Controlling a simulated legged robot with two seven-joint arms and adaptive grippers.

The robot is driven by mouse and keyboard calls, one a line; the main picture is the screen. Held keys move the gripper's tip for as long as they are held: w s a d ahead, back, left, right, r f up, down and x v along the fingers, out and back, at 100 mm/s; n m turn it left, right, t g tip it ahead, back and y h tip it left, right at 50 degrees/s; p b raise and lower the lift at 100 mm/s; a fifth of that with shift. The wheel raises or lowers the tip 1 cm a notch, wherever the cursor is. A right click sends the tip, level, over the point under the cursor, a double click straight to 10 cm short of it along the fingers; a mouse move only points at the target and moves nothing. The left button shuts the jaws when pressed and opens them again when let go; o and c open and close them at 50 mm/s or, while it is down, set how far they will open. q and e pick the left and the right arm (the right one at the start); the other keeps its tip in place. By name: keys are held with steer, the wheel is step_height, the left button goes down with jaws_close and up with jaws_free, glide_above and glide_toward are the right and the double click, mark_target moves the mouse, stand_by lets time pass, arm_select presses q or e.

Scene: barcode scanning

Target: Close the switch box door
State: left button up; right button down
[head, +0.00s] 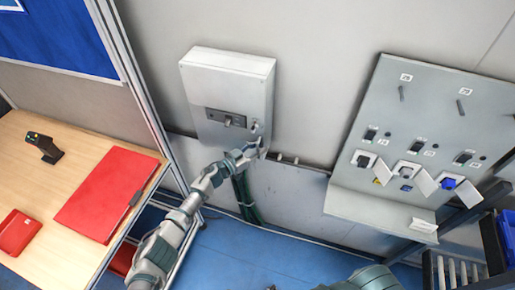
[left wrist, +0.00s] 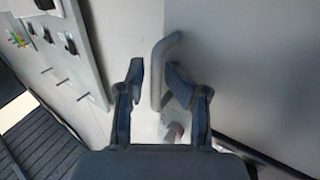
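The pale grey switch box (head: 228,75) is mounted on the wall in the upper middle of the head view, with a dark latch panel (head: 226,118) low on its front. Its door looks flush or nearly so; I cannot tell if it is fully shut. My left gripper (head: 256,147) is at the box's lower right corner. In the left wrist view my left gripper (left wrist: 155,80) is open with nothing held. A pale bent handle (left wrist: 163,62) stands between its fingers, nearer the right one; contact is unclear. A large grey surface (left wrist: 260,70) fills the right. My right gripper is out of view.
A switch panel (head: 410,130) with several switches and open flaps is on the wall at right. Dark cables (head: 245,195) hang below the box. At left, a wooden table (head: 75,150) holds a scanner (head: 44,147) and a red folder (head: 108,192).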

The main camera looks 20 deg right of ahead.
arm_select(q)
steer(key=v, duration=1.2)
steer(key=shift+d+f, duration=0.1)
steer(key=shift+d, duration=0.15)
steer(key=shift+f, duration=0.1)
